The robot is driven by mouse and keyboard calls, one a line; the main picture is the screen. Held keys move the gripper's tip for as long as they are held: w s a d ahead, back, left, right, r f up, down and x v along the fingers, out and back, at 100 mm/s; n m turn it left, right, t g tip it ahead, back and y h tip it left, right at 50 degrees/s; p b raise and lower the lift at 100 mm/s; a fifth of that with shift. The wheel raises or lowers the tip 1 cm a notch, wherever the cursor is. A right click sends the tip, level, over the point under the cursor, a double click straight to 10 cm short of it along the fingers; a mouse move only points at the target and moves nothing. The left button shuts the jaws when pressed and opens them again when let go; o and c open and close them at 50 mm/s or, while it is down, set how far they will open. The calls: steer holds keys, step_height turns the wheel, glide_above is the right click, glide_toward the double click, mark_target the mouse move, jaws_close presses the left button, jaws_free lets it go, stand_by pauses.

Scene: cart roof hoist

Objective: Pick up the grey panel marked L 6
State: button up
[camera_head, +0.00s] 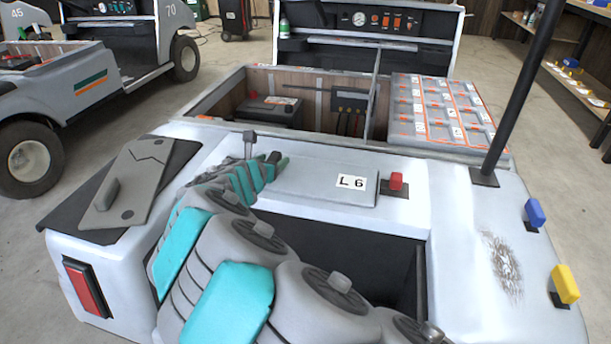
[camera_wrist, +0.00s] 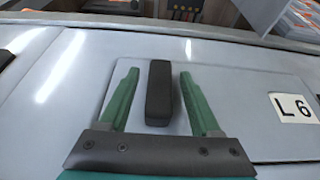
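The grey panel marked L 6 (camera_head: 312,183) lies flat on the white cart body, with its white label at its right end. In the wrist view the panel (camera_wrist: 237,98) carries a dark bar handle (camera_wrist: 158,95). My gripper (camera_wrist: 159,74) has two green fingers spread open, one on each side of the handle, with a visible gap on both sides. I cannot tell how far the fingertips are above the panel. In the head view my gripper (camera_head: 274,160) is at the panel's left end, and my arm hides that end and the handle.
A red block (camera_head: 396,181) stands right beside the panel. A black post (camera_head: 520,85) rises at the right. Behind is an open bay with a battery (camera_head: 270,111) and an orange-marked tray (camera_head: 437,108). Another grey panel with a handle (camera_head: 130,182) lies at the left. An open recess (camera_head: 345,245) is in front.

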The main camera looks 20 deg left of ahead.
jaws_close()
stand_by(0.6)
